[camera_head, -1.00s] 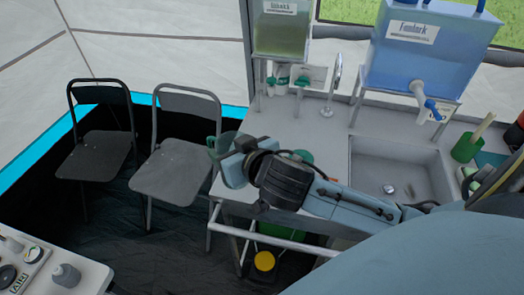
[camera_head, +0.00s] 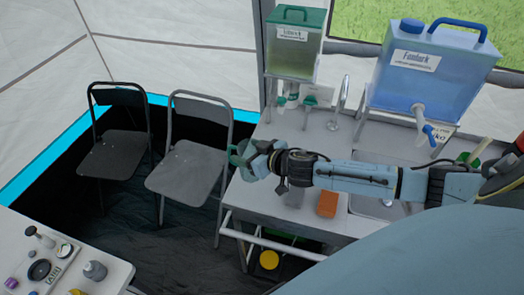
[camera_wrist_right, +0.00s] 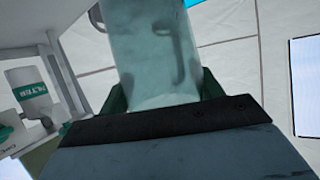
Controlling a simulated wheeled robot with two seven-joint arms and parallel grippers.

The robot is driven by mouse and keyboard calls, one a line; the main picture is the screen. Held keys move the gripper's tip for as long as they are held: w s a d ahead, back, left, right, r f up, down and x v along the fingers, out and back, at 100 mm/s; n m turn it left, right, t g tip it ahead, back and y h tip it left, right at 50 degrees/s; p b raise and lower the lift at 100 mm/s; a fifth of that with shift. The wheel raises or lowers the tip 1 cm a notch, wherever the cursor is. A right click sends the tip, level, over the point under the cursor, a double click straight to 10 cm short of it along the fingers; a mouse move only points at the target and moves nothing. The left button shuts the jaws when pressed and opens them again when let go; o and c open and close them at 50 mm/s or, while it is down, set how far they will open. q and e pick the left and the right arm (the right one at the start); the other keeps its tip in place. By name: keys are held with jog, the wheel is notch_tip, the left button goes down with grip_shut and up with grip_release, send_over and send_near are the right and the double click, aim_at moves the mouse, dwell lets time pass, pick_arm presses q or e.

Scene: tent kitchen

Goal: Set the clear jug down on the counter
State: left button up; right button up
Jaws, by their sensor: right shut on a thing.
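The clear jug (camera_wrist_right: 155,55) fills the middle of the right wrist view, a greenish see-through body with a hooked shape showing on it. In the head view the jug (camera_head: 237,157) is a small pale green shape, mostly hidden by my right gripper (camera_head: 255,158). My right gripper is shut on the jug at the left end of the counter (camera_head: 265,198). Whether the jug's base touches the counter cannot be seen. My left gripper is not in view.
An orange block (camera_head: 327,203) lies on the counter below my arm. A green-lidded tank (camera_head: 294,50) and a blue tank (camera_head: 425,75) stand behind, with a tap (camera_head: 341,100) between them. Two chairs (camera_head: 188,170) stand left of the counter. A sink is partly hidden by my arm.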

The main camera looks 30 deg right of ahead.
jog(key=shift+f+b, duration=0.6)
jog(key=shift+f, duration=2.25)
jog(key=shift+f, duration=0.1)
jog(key=o, duration=1.2)
jog(key=shift+f, duration=0.1)
jog(key=shift+c, duration=0.2)
jog(key=shift+r, duration=0.2)
jog(key=shift+s+d, duration=0.1)
jog(key=shift+s, duration=0.25)
jog(key=v, duration=1.1)
jog(key=shift+r, duration=0.15)
jog(key=shift+s, duration=0.1)
